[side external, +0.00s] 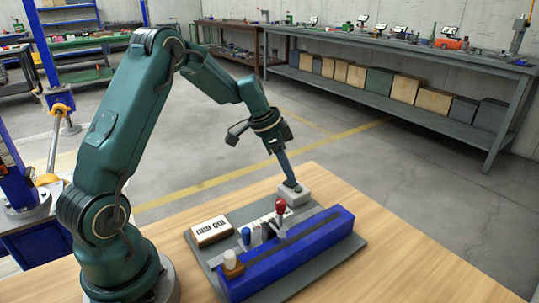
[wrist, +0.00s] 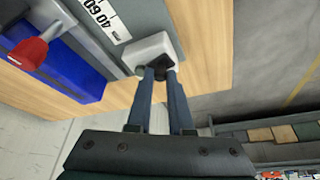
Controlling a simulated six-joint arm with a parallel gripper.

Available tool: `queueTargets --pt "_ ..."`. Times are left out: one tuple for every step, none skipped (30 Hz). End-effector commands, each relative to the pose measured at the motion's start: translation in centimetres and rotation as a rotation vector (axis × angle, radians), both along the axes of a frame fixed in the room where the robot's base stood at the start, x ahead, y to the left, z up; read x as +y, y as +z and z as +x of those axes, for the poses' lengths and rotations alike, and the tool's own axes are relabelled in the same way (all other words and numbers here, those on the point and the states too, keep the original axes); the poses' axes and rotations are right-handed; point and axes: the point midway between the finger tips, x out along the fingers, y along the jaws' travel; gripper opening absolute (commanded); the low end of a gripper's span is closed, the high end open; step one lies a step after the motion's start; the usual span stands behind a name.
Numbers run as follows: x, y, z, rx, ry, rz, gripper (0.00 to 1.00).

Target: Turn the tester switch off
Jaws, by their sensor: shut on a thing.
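The tester switch is a light grey box (side external: 294,194) at the far right corner of the grey base plate (side external: 205,262). In the wrist view the box (wrist: 149,48) carries a small black knob (wrist: 160,72). My gripper (side external: 291,183) reaches down onto the top of the box. In the wrist view its two fingers (wrist: 160,77) are shut on the black knob, one on each side. The fingers partly hide the knob, and I cannot tell its on or off setting.
A blue rail (side external: 290,255) lies along the plate, with a red-topped lever (side external: 280,206), a blue knob (side external: 246,236) and a white knob (side external: 230,258) beside it. A display block (side external: 211,232) with dark digits sits at the left. The wooden table (side external: 400,270) is clear at right.

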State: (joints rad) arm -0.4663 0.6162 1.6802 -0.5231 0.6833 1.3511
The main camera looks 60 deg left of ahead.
Motion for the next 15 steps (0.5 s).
queueTargets --pt "-0.09 0.08 -0.11 0.001 0.04 0.001 0.0" --pt "-0.09 0.07 -0.11 0.0 0.069 0.001 0.0" --pt "-0.11 0.05 -0.12 0.0 0.108 0.001 0.0" --pt "-0.13 0.08 -0.12 0.001 0.135 0.001 0.0" --pt "-0.15 0.09 -0.11 0.0 0.165 0.001 0.0" --pt "-0.2 0.08 -0.12 0.0 0.201 0.002 0.0" --pt "-0.18 0.07 -0.11 0.0 0.229 0.003 0.0" --pt "-0.21 0.06 -0.14 0.0 0.258 0.002 0.0" --pt "-0.22 0.08 -0.12 -0.001 0.295 0.002 0.0" --pt "-0.25 0.09 -0.13 0.0 0.324 0.002 0.0" --pt "-0.26 0.1 -0.1 -0.001 0.351 0.003 0.0" --pt "-0.27 0.09 -0.11 -0.001 0.388 0.002 0.0" --pt "-0.28 0.09 -0.12 -0.002 0.415 0.003 0.0" --pt "-0.3 0.09 -0.1 -0.002 0.442 0.003 0.0" --pt "-0.33 0.09 -0.09 -0.002 0.476 0.004 0.0"
